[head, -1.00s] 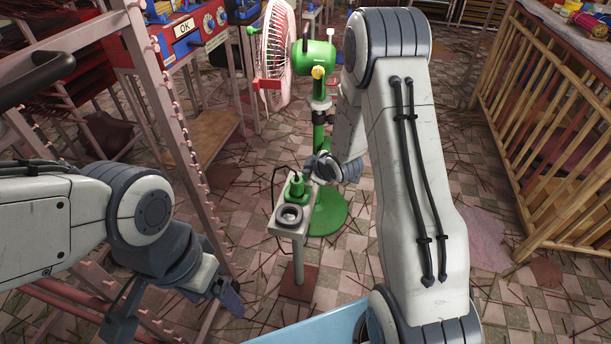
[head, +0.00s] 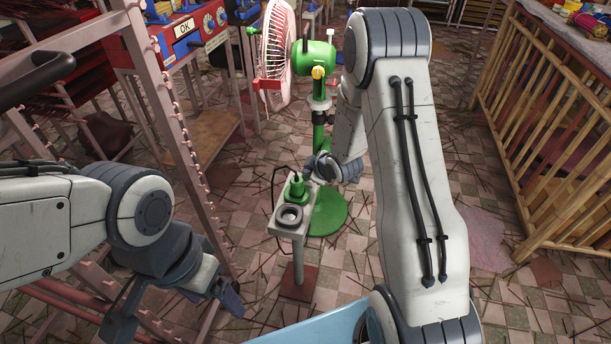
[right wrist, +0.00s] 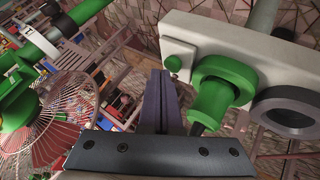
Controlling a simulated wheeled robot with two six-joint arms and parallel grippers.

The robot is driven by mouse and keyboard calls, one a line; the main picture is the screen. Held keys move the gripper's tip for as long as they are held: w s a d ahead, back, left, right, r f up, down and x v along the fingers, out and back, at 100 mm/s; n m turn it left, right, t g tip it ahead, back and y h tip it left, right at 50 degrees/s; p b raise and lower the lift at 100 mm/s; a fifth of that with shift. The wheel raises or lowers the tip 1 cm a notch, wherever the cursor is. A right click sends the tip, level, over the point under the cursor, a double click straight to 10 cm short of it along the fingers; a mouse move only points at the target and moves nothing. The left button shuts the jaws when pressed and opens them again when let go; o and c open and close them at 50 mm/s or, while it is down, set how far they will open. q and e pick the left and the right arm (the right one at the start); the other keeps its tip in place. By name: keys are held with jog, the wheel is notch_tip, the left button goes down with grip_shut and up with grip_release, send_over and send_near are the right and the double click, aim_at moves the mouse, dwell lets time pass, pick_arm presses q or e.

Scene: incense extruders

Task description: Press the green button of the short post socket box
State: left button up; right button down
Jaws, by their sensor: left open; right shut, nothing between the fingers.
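The short post socket box (head: 290,230) is a pale box on a thin post with a dark red foot. It carries a green plug (head: 297,190) with a black cord and an empty dark round socket (head: 289,214). In the right wrist view the box (right wrist: 190,28) shows its small round green button (right wrist: 173,63) beside the green plug (right wrist: 214,88). My right gripper (right wrist: 161,82) is shut and empty, its tips close by the button; I cannot tell if they touch. In the head view my right forearm partly hides that gripper. My left gripper (head: 175,312) is open and empty at lower left.
A green pedestal fan (head: 318,54) stands just behind the box, its round green base (head: 328,212) beside the post. A pink metal rack (head: 165,100) stands on the left near my left arm. A bamboo-railed stand (head: 545,140) is on the right.

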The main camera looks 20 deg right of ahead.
dwell(0.4)
jog(key=shift+f+b, duration=0.45)
jog(key=shift+r, duration=0.1)
jog(key=shift+r+p, duration=0.35)
jog(key=shift+p, duration=0.05)
notch_tip(320, 180, up, 6)
jog(key=p, duration=0.5)
dwell(0.4)
